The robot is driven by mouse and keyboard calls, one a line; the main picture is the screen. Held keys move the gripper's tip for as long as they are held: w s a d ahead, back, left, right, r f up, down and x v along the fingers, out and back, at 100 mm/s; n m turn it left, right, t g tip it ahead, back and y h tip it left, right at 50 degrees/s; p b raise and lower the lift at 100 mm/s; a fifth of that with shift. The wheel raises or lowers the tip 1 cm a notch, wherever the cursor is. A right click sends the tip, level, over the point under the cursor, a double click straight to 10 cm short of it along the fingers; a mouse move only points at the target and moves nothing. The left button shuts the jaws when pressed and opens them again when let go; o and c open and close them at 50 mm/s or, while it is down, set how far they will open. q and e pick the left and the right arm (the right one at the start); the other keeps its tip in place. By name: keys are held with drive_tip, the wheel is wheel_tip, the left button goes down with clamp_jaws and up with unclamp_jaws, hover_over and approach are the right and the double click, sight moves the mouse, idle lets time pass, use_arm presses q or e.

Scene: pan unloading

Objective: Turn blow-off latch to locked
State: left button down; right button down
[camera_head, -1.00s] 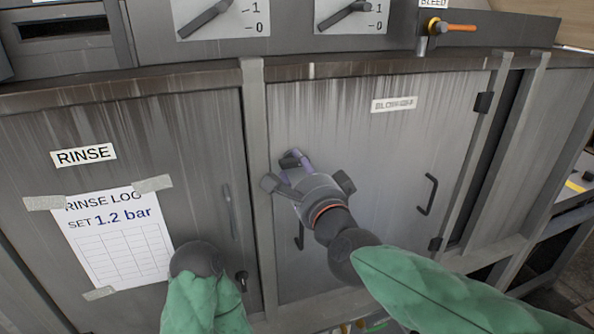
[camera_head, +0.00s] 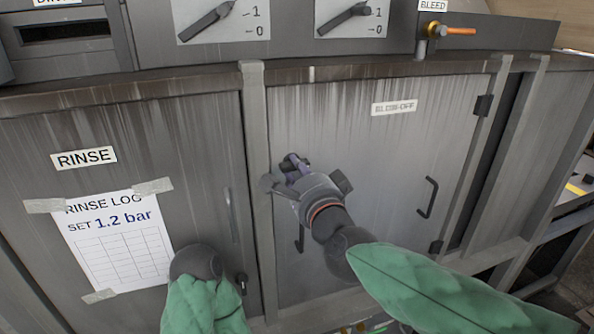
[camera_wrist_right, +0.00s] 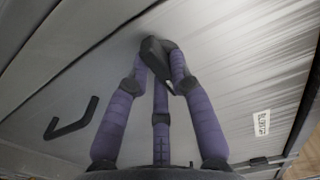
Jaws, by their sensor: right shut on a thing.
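The blow-off door (camera_head: 390,165) is a grey, streaked panel with a BLOW-OFF label (camera_head: 394,107). My right gripper (camera_head: 293,164) is at the door's upper left, near the frame post. In the right wrist view, its purple-padded fingers (camera_wrist_right: 158,62) are shut around a small black latch (camera_wrist_right: 153,47) on the door face. The fingers cover much of the latch, and I cannot read its exact angle. My left arm shows at the bottom of the head view as a dark round joint and green sleeve; its gripper is not visible.
A black door handle (camera_head: 428,197) is right of my right arm; it also shows in the wrist view (camera_wrist_right: 72,120). The rinse door (camera_head: 190,130) with a taped log sheet (camera_head: 118,240) is at the left. Switches and an orange bleed lever (camera_head: 458,30) sit above.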

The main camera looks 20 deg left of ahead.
drive_tip(key=shift+w+d+r+n+p, duration=0.15)
drive_tip(key=shift+n+p, duration=2.4)
drive_tip(key=shift+n, duration=1.85)
drive_tip(key=shift+d+r+n+p, duration=0.1)
drive_tip(key=shift+n+p, duration=2.45)
drive_tip(key=shift+n, duration=1.85)
drive_tip(key=c, duration=1.1)
unclamp_jaws()
